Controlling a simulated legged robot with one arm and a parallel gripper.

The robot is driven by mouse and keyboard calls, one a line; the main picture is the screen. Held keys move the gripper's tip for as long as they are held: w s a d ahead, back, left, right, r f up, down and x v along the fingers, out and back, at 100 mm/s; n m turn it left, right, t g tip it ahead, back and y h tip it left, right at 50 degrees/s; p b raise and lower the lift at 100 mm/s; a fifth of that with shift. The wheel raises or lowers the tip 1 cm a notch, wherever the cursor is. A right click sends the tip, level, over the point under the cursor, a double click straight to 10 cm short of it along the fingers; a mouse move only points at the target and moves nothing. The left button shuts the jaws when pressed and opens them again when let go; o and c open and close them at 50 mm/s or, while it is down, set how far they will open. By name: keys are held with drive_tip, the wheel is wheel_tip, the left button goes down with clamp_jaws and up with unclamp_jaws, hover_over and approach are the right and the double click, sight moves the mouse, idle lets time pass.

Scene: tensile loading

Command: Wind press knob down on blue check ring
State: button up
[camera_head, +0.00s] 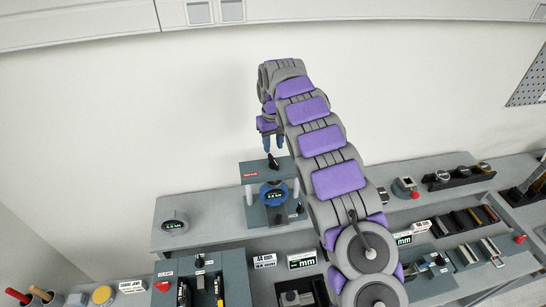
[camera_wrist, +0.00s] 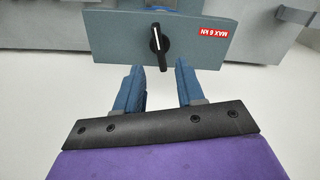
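The press (camera_head: 262,170) stands on the back bench, with a grey-blue top plate (camera_wrist: 110,35) bearing a red "MAX 6 kN" label. The black press knob (camera_wrist: 158,46) with a white line sits on that plate; it also shows in the head view (camera_head: 273,161). The blue check ring (camera_head: 274,194), with a lit display, stands under the plate between the posts. My gripper (camera_wrist: 159,68) is open, its two blue fingers apart and empty. In the wrist view the knob's near end shows between the fingertips; contact is not visible. In the head view my gripper (camera_head: 273,143) is just above the knob.
A grey round gauge (camera_head: 174,226) with a display stands left of the press. A red-button box (camera_head: 405,188) and a rack of dials (camera_head: 460,177) are to the right. Fixtures and signs fill the front bench.

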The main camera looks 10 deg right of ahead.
sight(273, 159)
wheel_tip(273, 159, down, 6)
drive_tip(key=shift+f+p, duration=0.25)
drive_tip(key=shift+p, duration=0.25)
drive_tip(key=shift+c, duration=0.3)
clamp_jaws()
